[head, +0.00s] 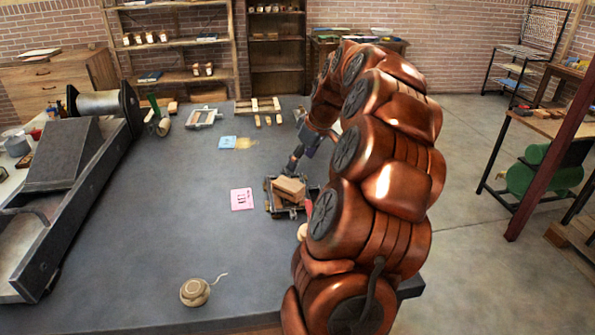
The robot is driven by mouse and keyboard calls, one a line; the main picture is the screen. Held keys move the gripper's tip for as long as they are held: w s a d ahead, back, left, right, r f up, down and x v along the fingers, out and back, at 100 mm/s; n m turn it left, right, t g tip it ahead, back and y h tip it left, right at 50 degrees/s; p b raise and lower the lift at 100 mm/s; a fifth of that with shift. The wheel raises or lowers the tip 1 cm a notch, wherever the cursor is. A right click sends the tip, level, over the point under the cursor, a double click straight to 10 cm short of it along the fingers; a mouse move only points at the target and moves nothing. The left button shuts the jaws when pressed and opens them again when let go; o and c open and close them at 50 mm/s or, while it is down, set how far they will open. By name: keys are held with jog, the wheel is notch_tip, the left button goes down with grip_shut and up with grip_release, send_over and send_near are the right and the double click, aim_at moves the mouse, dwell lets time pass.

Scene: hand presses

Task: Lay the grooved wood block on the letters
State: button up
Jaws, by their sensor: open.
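A light brown wood block (289,188) sits on a small dark metal frame (272,207) near the middle of the table. It looks slightly skewed there, and its groove is too small to make out. Any letters in the frame are hidden or too small to tell. My gripper (290,167) is open, just behind and above the block, pointing down. I cannot tell whether its fingertips touch the block. My copper-coloured arm covers the area to the right of the frame.
A pink printed card (242,199) lies left of the frame. A ball of twine (195,292) is at the front. A large press (65,170) fills the left side. The table between is clear.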

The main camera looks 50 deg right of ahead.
jog(key=shift+r, duration=0.2)
jog(key=s+a+n+g+y, duration=0.1)
jog(key=s+a+g, duration=0.2)
jog(key=a, duration=2.6)
jog(key=s+a+f+g, duration=0.1)
jog(key=s+a+f, duration=0.1)
jog(key=s, duration=0.5)
jog(key=s+a+f+m+g+h, duration=0.1)
jog(key=s+a+f, duration=0.1)
jog(key=s+a, duration=0.3)
jog(key=s+a+f+m+g, duration=0.1)
jog(key=s+a, duration=0.3)
jog(key=s, duration=0.5)
jog(key=shift+a+f, duration=0.15)
jog(key=shift+f, duration=0.7)
jog(key=shift+c, duration=0.4)
